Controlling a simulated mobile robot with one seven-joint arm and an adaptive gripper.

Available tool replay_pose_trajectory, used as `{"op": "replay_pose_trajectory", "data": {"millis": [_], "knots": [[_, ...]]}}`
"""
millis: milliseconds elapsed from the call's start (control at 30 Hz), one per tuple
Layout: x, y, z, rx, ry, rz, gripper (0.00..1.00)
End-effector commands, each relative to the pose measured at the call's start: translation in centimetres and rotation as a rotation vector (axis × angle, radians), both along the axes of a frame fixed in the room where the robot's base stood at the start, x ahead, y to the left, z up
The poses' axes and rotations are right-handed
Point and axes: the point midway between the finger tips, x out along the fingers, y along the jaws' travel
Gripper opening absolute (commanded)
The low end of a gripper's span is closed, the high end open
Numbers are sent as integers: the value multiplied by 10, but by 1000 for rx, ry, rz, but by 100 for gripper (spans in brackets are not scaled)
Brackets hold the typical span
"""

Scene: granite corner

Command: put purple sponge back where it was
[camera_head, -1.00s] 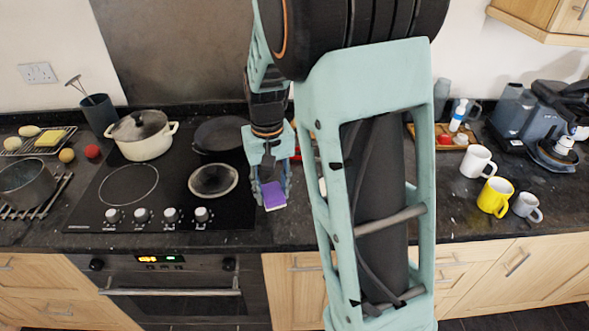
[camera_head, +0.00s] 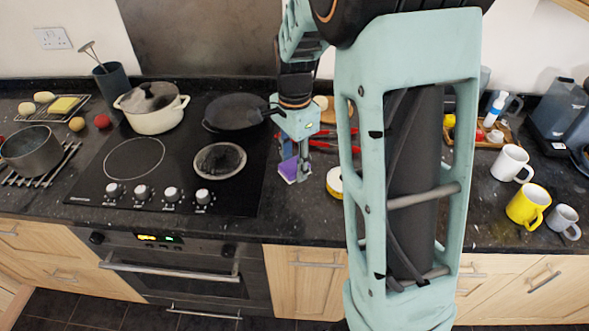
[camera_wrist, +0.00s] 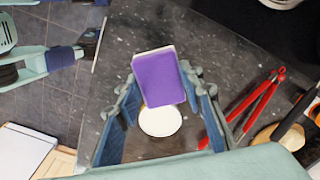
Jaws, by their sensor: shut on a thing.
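The purple sponge (camera_wrist: 160,80) has a pale underside edge and is held in my gripper (camera_wrist: 165,110), with a finger on each side of it in the wrist view. In the head view the sponge (camera_head: 289,170) hangs tilted at the end of my gripper (camera_head: 295,165), over the dark counter just right of the hob. Below the sponge in the wrist view is a round white-topped thing (camera_wrist: 160,122). I cannot tell from these frames how high the sponge is above the counter.
Red-handled tongs (camera_wrist: 240,105) lie right of the sponge in the wrist view. The black hob (camera_head: 150,185) with a white pot (camera_head: 152,115) and dark pan (camera_head: 236,112) is to the left. A yellow mug (camera_head: 525,207) and white mug (camera_head: 510,163) stand at right. My arm hides the middle counter.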

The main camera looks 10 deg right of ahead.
Motion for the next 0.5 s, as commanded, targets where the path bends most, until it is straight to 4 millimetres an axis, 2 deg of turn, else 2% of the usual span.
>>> {"op": "replay_pose_trajectory", "data": {"millis": [200, 333, 500], "knots": [[2, -1, -10, -1, -1, -389, 16], [2, -1, -13, 0, -1, -551, 16], [3, 0, -14, 0, -1, -659, 16]]}}
